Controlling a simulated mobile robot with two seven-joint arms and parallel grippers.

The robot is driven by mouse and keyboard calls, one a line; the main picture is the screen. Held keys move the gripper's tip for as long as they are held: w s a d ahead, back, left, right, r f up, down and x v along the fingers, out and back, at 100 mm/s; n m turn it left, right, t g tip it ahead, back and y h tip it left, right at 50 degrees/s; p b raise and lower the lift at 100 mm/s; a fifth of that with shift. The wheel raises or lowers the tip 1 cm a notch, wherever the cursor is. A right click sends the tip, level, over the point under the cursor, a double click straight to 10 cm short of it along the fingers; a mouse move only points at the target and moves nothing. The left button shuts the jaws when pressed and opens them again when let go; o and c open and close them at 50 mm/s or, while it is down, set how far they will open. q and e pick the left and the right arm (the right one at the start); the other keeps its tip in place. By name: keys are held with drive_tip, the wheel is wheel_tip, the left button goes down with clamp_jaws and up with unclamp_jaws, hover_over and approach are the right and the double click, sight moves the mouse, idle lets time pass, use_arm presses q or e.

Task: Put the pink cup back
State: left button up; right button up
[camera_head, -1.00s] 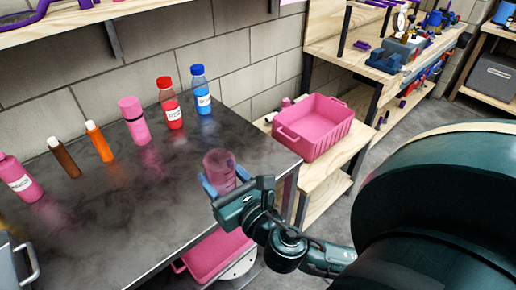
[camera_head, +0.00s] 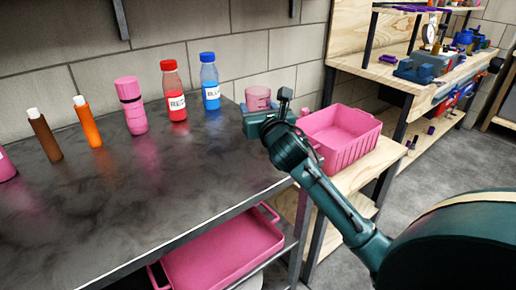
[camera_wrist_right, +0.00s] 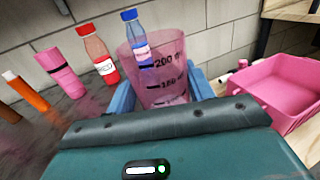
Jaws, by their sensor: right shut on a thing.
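The pink cup (camera_head: 258,95) is translucent with dark volume marks, and it is upright at the back right end of the dark table (camera_head: 150,205). It also shows large in the right wrist view (camera_wrist_right: 152,82). My right gripper (camera_head: 259,108) is shut on the cup, with a blue finger on each side of it. The gripper hides the cup's base in the head view, so I cannot tell whether it touches the table. My left gripper is not in view.
A blue bottle (camera_head: 210,84) and a red bottle (camera_head: 174,92) stand left of the cup. A pink bottle (camera_head: 131,106) and orange and brown bottles stand further left. A pink bin (camera_head: 352,150) is on the wooden shelf at right. Another pink tray (camera_head: 225,250) lies below the table.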

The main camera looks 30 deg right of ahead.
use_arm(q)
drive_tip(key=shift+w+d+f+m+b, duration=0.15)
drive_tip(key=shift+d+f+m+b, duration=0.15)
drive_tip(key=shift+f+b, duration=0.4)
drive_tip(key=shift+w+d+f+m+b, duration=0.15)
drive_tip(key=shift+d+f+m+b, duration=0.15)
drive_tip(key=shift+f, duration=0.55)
use_arm(e)
drive_tip(key=shift+f, duration=3.55)
drive_tip(key=shift+f, duration=0.2)
drive_tip(key=o, duration=1.1)
drive_tip(key=shift+c, duration=0.2)
drive_tip(key=shift+r, duration=0.25)
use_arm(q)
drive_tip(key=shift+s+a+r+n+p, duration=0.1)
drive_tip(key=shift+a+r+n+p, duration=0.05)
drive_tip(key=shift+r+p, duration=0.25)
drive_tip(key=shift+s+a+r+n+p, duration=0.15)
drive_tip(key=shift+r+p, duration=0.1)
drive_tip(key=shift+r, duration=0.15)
use_arm(e)
drive_tip(key=v, duration=1.2)
drive_tip(key=shift+s, duration=0.1)
